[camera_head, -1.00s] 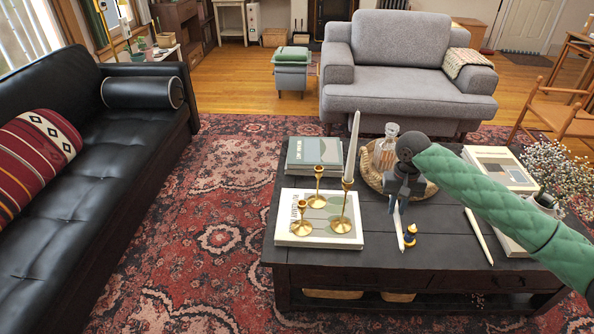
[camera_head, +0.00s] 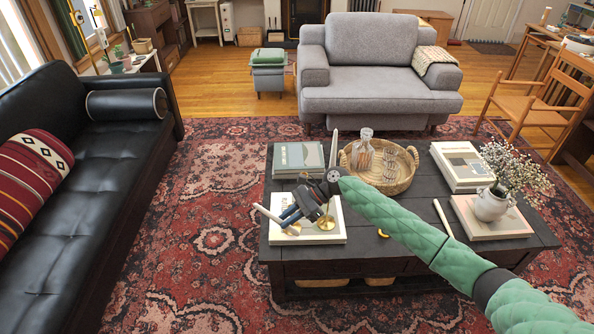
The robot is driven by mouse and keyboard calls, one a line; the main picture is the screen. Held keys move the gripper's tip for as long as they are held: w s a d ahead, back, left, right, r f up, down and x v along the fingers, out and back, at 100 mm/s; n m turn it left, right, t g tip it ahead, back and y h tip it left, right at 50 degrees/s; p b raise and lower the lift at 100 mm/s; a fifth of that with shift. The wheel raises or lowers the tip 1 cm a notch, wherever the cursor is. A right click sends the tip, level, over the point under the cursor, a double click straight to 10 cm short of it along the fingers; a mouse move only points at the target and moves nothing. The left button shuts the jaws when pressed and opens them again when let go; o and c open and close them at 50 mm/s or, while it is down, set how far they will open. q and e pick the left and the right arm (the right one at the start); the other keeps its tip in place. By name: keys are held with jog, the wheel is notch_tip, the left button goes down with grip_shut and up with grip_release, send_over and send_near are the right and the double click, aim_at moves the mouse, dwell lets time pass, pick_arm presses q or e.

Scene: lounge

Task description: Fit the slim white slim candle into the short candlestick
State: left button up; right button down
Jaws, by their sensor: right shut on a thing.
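My right gripper (camera_head: 291,212) is shut on a slim white candle (camera_head: 268,214) and holds it tilted, over the left part of the book with the candlesticks. The short brass candlestick (camera_head: 291,229) stands on that book, mostly hidden behind the gripper and candle; I cannot tell whether the candle's lower end touches it. The tall candlestick (camera_head: 325,226) stands to its right, its base showing, with an upright white candle (camera_head: 333,148) above. A third candlestick is largely hidden behind the gripper. My left gripper is not in view.
The white book (camera_head: 328,238) lies on the dark coffee table (camera_head: 410,245). Another white candle (camera_head: 443,218) lies on the table to the right. A wicker tray (camera_head: 403,180) with a decanter (camera_head: 366,150), stacked books and a flower vase (camera_head: 490,205) stand behind and right.

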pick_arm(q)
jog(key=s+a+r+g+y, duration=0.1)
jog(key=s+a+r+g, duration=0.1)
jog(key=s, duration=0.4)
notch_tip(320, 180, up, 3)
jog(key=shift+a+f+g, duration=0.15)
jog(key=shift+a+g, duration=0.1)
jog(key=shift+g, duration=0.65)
pick_arm(e)
jog(key=w+d+r+m+t+y, duration=0.3)
jog(key=w+r+m+t, duration=0.3)
jog(key=w+m+t, duration=0.4)
jog(key=w+t+y, duration=0.1)
jog(key=w+t, duration=0.1)
jog(key=t, duration=0.1)
jog(key=shift+w+d+r+t+y, duration=0.2)
jog(key=shift+w+r+t+y, duration=0.1)
jog(key=shift+y, duration=0.1)
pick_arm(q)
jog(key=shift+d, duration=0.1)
pick_arm(e)
jog(key=shift+f, duration=0.1)
